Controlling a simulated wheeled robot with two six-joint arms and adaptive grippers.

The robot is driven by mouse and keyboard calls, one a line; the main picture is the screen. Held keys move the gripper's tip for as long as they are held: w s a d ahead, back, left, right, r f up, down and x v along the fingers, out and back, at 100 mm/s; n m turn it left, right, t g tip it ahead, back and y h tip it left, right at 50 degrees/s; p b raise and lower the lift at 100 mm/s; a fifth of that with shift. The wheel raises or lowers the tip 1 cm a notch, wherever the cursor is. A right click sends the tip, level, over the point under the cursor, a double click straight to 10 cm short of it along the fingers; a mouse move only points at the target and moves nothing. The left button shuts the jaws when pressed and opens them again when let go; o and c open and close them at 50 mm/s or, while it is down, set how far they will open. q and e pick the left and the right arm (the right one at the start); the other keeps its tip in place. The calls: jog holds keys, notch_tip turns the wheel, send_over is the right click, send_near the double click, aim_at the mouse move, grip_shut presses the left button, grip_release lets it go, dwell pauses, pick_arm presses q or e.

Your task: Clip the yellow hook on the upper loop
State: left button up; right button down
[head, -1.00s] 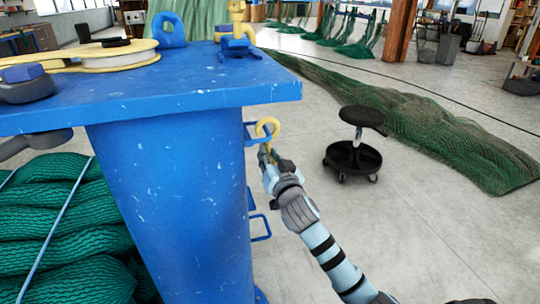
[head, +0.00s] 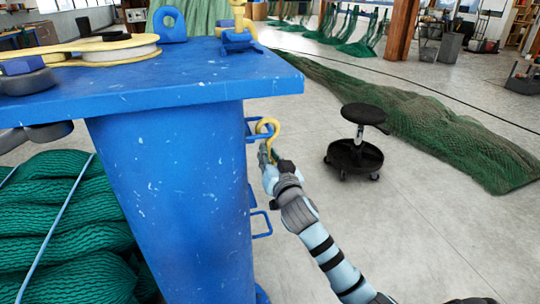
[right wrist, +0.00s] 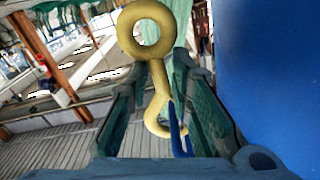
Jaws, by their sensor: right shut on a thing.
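The yellow hook (head: 267,127), with a round eye at one end, is beside the blue post's right side in the head view. My right gripper (head: 266,158) is shut on it. In the right wrist view the hook (right wrist: 147,30) stands between the two fingers, its eye away from me and its curved end near the palm. The blue upper loop (head: 253,123) sticks out from the post under the tabletop, level with the hook. In the wrist view a blue loop (right wrist: 175,130) overlaps the hook's curved end; I cannot tell whether it is inside the hook. My left gripper is not in view.
The blue post (head: 170,190) carries a blue tabletop (head: 200,80) whose edge overhangs just above the hook. A lower blue loop (head: 261,225) sits below. Green netting (head: 60,220) is piled at left. A black stool (head: 355,155) stands on open floor to the right.

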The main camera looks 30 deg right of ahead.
jog(key=c, duration=1.4)
grip_release()
jog(key=shift+r, duration=0.1)
jog(key=shift+o, duration=0.2)
